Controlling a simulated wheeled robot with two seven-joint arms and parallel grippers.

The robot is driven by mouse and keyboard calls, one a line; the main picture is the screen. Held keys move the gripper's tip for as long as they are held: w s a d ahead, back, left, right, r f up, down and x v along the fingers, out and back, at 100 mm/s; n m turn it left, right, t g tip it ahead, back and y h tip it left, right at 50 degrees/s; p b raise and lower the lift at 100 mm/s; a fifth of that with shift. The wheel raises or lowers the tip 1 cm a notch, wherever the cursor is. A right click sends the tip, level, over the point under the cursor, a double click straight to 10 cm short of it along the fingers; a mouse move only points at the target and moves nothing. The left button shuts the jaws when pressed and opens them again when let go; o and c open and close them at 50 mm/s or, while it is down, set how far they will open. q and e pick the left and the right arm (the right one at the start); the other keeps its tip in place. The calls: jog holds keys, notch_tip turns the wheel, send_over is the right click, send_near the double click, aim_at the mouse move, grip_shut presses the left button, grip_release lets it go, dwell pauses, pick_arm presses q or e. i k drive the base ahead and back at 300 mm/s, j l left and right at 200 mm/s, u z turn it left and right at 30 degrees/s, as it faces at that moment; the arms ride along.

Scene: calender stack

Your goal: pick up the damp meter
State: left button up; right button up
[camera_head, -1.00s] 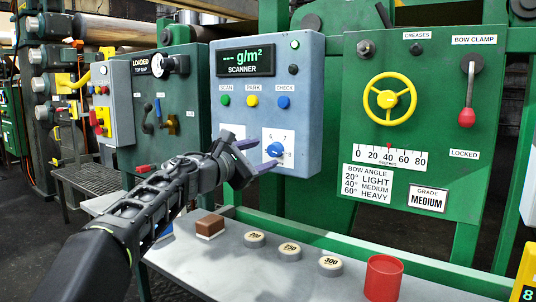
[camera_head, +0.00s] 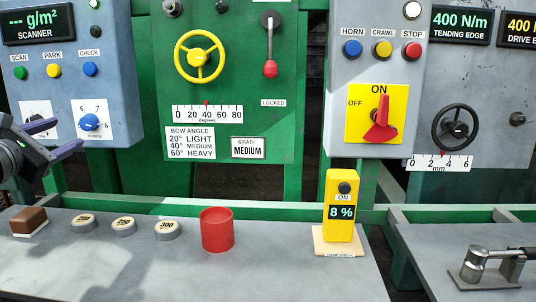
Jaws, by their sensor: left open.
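The damp meter (camera_head: 341,228) is a yellow upright box with a dark knob, an ON label and a display reading 8 %. It stands on a light wooden base (camera_head: 322,247) at the right end of the grey shelf. My left gripper (camera_head: 68,139) is at the left edge, open and empty, its dark purple-grey fingers in front of the blue scanner panel. It is far to the left of the damp meter and higher in the picture. My right gripper is not in view.
On the shelf (camera_head: 290,278) stand a red cup (camera_head: 217,230), several round weights (camera_head: 124,226) and a brown block (camera_head: 29,221). A metal clamp-like tool (camera_head: 485,268) lies on the surface at right. Control panels rise behind. The shelf between cup and meter is clear.

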aim_at(339, 214)
jog(key=k, duration=1.5)
